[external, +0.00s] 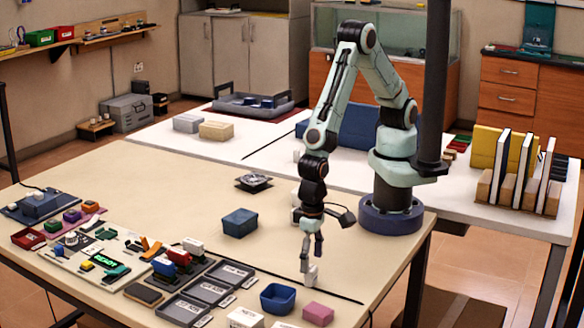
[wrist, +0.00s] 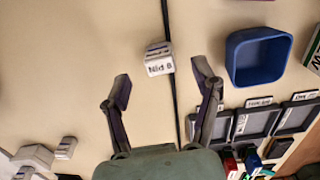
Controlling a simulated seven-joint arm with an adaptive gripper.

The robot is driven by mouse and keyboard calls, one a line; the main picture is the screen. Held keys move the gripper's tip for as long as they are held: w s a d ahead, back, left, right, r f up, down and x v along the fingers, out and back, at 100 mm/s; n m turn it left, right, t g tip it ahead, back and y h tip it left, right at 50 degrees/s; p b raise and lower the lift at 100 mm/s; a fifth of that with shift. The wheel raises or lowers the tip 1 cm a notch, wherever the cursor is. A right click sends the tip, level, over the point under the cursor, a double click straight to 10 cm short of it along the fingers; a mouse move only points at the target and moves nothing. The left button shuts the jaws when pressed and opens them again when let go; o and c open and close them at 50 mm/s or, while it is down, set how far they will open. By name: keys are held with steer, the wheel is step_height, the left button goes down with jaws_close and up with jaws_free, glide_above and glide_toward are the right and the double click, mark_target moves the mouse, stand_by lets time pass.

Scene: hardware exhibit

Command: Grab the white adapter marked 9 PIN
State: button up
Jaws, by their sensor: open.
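The white adapter (wrist: 159,59) stands on the table in the wrist view, across a thin dark line. Its label appears upside down and reads as 9 PIN. In the external view the adapter (external: 311,276) is small and pale, just below my fingers. My gripper (wrist: 163,74) is open, with its fingers spread wide and nothing between them. In the wrist view the adapter lies just beyond and between the fingertips. In the external view my gripper (external: 311,258) points down, low over the table. Whether a finger touches the adapter cannot be told.
A blue open bin (wrist: 258,56) stands right of the adapter, with grey labelled trays (wrist: 248,122) below it. A pink block (external: 318,313) lies near the front edge. Other white pieces (wrist: 66,147) are at lower left in the wrist view. The table left of the adapter is clear.

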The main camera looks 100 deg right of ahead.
mark_target(311, 277)
steer(key=shift+f, duration=1.45)
jaws_close()
